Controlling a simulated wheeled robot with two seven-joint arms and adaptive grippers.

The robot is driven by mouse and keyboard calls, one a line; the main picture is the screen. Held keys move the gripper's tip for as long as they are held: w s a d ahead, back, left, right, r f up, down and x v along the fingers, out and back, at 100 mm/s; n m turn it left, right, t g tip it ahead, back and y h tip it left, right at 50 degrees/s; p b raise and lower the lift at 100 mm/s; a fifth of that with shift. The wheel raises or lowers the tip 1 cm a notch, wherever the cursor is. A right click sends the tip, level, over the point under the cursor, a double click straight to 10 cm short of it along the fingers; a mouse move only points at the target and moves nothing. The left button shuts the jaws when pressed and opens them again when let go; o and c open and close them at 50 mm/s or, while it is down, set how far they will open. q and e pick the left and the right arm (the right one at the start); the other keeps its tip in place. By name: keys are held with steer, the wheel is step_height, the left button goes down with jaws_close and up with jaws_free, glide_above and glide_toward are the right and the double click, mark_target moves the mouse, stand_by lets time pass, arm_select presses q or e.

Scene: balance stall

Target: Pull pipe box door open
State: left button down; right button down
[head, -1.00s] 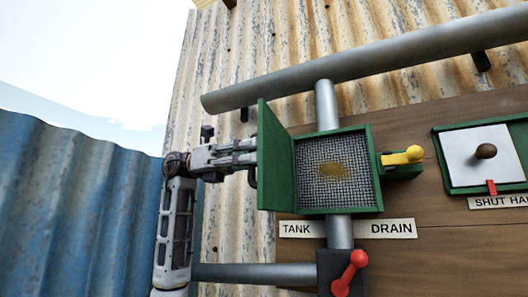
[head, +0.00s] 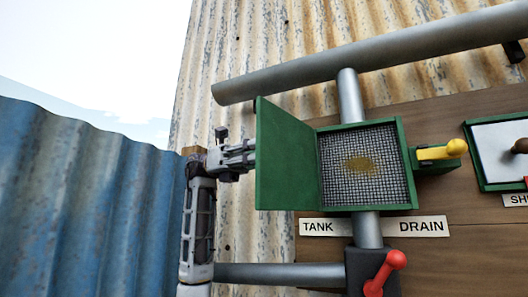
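The green pipe box (head: 408,165) is mounted on the wooden board, with a wire mesh (head: 384,175) and a yellow-brown patch inside. Its green door (head: 288,160) stands open, hinged on the box's left edge and swung out to the left. My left gripper (head: 250,155) is at the outer side of the door, near its left edge. Its fingertips and the door handle are hidden behind the door, so I cannot tell whether it grips anything. My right gripper is not in view.
A yellow-handled lever (head: 443,150) sticks out right of the box. A red lever (head: 385,272) sits below, near the TANK and DRAIN label (head: 420,227). A grey pipe (head: 390,52) crosses above. A blue corrugated wall (head: 80,200) stands at left.

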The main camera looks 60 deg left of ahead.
mark_target(263, 109)
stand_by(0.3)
arm_select(q)
steer(key=c, duration=1.5)
jaws_free()
steer(key=shift+d, duration=0.15)
steer(key=shift+o, duration=0.2)
steer(key=shift+r, duration=0.75)
steer(key=shift+r, duration=4.2)
steer(key=shift+f, duration=0.2)
